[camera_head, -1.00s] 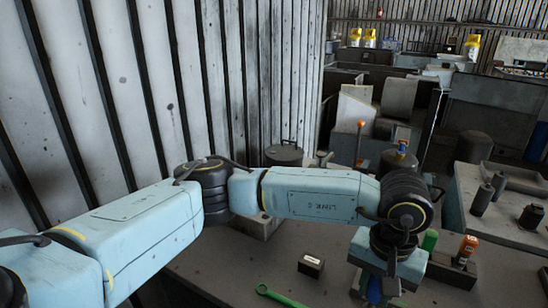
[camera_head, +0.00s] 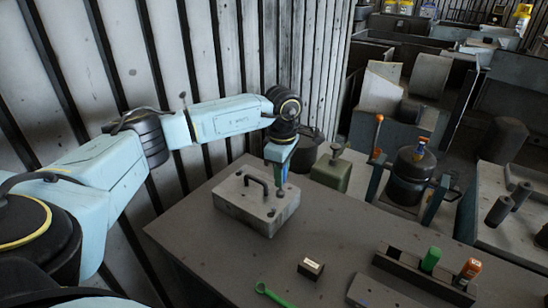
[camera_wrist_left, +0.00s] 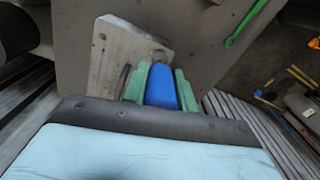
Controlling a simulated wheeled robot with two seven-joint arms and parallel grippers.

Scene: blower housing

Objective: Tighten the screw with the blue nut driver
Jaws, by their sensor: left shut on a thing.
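The blue nut driver (camera_wrist_left: 160,86) is upright-looking between the green fingers of my left gripper (camera_wrist_left: 161,88) in the left wrist view, its blue handle filling the gap. In the head view my left gripper (camera_head: 277,178) points down over the right part of a grey metal block with a handle (camera_head: 248,212), on the bench. The same block (camera_wrist_left: 112,65) lies beyond the driver in the wrist view. A small round grey part shows at the driver's far end; I cannot tell whether it is the screw or the shaft. My right gripper is out of view.
On the bench (camera_head: 205,262) are a black labelled box (camera_head: 311,268), a green wrench-like tool (camera_head: 272,294), and a rack (camera_head: 405,268) with green (camera_head: 430,259) and orange (camera_head: 468,271) handles. A green-grey canister (camera_head: 330,174) stands behind the block.

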